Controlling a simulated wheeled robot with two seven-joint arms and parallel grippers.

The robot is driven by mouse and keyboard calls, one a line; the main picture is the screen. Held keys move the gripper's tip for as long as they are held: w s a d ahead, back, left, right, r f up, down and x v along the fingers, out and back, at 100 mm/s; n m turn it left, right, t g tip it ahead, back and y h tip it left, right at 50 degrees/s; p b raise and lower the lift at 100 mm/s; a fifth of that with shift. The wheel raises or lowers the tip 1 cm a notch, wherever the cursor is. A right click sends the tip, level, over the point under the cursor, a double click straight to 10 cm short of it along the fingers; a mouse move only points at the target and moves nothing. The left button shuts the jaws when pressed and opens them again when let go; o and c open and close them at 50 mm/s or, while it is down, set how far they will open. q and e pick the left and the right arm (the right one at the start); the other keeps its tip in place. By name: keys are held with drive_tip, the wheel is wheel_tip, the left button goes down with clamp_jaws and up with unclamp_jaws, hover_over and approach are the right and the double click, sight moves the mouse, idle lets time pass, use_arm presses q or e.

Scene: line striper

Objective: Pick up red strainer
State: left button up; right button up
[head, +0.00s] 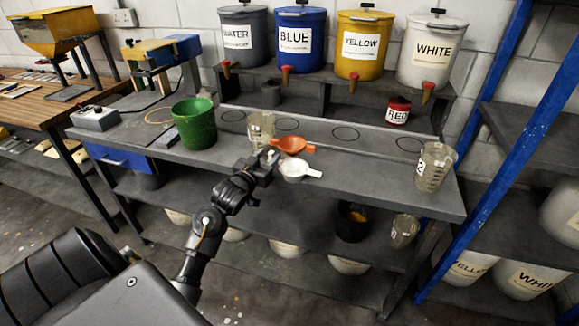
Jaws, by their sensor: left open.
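The red-orange strainer (291,145) lies on the grey bench, with its handle end toward the right. A white strainer (298,170) lies just in front of it. My left gripper (270,158) is open at the left side of both strainers, close to the red one. I cannot tell whether a finger touches it. A clear measuring cup (260,127) stands right behind the gripper and is partly hidden by it. My right gripper is not in view.
A green bucket (194,123) stands left of the gripper. Another measuring cup (434,167) is at the bench's right end, and a small red tin (398,110) is at the back. Large paint buckets with taps line the raised shelf. The bench between the white strainer and right cup is clear.

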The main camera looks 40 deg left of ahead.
use_arm(q)
drive_tip(key=shift+w+a, duration=0.15)
drive_tip(key=shift+w, duration=0.55)
drive_tip(key=shift+c, duration=0.4)
clamp_jaws()
